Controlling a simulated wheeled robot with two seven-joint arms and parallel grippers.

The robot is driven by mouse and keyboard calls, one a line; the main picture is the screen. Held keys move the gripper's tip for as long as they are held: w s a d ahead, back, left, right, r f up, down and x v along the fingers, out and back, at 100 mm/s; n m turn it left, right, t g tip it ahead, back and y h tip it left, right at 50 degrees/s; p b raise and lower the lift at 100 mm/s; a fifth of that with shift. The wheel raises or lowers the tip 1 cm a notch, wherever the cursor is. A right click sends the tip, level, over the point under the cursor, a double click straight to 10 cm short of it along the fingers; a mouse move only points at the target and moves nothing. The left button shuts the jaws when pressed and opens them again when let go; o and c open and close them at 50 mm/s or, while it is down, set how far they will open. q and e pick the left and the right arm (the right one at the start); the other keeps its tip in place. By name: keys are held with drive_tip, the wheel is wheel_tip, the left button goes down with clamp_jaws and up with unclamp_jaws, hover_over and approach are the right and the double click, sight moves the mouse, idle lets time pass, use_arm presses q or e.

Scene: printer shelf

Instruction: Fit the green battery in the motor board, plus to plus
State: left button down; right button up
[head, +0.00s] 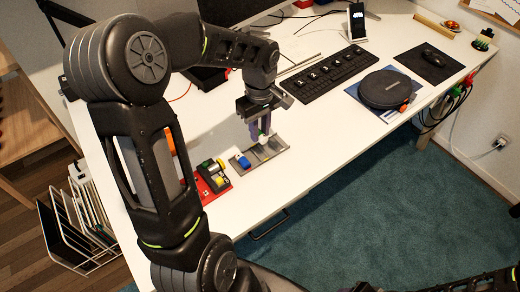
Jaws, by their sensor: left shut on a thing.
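My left gripper (262,137) points down over the grey tray (272,149) on the white desk. A blue battery (242,161) lies at the tray's left end. The red motor board (214,191) lies left of the tray, partly hidden behind my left arm. It bears dark and yellow parts; its plus marks are too small to read. A dark part of what seems to be my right gripper (364,287) shows at the bottom edge, its jaws unclear.
A black keyboard (325,72), a round black case (385,89) on a blue mat and a mouse (434,54) on a dark pad stand farther right. A phone (356,22) stands at the back. The desk right of the tray is clear.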

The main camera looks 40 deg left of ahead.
use_arm(q)
drive_tip(key=w+d+m, duration=0.5)
drive_tip(key=d+m, duration=0.2)
drive_tip(key=d, duration=0.1)
drive_tip(key=w+d+m, duration=0.4)
drive_tip(key=d+m, duration=0.3)
drive_tip(key=d, duration=0.1)
drive_tip(key=shift+w+d+r+m, duration=0.15)
drive_tip(key=shift+w+r+m, duration=0.25)
drive_tip(key=shift+r, duration=0.05)
